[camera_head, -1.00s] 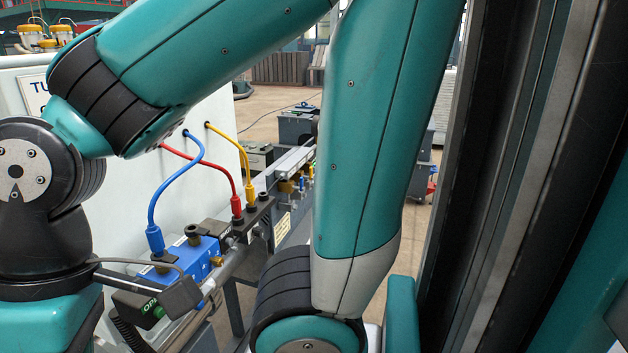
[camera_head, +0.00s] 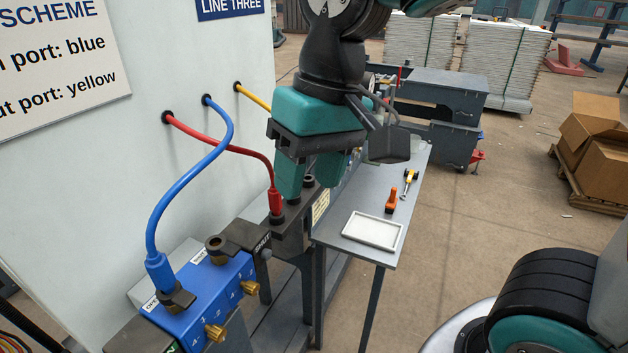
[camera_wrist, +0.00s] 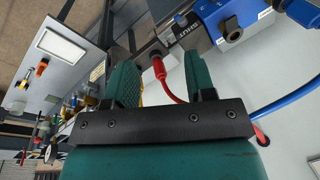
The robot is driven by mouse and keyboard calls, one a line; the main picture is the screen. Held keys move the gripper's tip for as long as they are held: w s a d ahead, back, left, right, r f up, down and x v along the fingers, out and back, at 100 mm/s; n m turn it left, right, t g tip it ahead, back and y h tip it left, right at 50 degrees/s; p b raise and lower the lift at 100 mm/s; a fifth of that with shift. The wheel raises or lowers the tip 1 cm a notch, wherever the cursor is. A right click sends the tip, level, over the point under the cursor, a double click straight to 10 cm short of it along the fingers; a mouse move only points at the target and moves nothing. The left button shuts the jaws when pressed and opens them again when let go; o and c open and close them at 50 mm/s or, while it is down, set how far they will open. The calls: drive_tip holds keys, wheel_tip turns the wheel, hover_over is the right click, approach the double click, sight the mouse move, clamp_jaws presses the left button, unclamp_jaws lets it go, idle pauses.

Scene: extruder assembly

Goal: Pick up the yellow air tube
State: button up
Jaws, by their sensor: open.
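The yellow air tube (camera_head: 254,97) comes out of the white panel in the head view and passes behind my gripper, which hides its plug end. In the wrist view only a small yellow sliver (camera_wrist: 141,95) shows beside the left finger. My gripper (camera_head: 307,187) is open and points down over the dark port block (camera_head: 292,222). It also shows in the wrist view (camera_wrist: 160,68), where the red tube (camera_wrist: 171,92) crosses the space between its fingers. In the head view the red tube's plug (camera_head: 275,202) stands just left of the fingers. I cannot tell if the fingers touch the yellow tube.
A blue tube (camera_head: 215,150) runs to the blue valve block (camera_head: 195,302) at front left.

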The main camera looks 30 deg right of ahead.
drive_tip(key=w+d+r+m+h+b, duration=0.25)
drive_tip(key=w+r+m, duration=0.55)
drive_tip(key=w+m, duration=0.4)
drive_tip(key=shift+m, duration=0.4)
drive_tip(key=f, duration=0.3)
drive_tip(key=f+p, duration=0.1)
drive_tip(key=f, duration=0.3)
drive_tip(key=s+f+p, duration=0.1)
drive_tip(key=f, duration=0.3)
drive_tip(key=shift+d+f, duration=0.1)
drive_tip(key=shift+f, duration=0.05)
drive_tip(key=shift+f+p, duration=1.25)
drive_tip(key=shift+f, duration=1.45)
clamp_jaws()
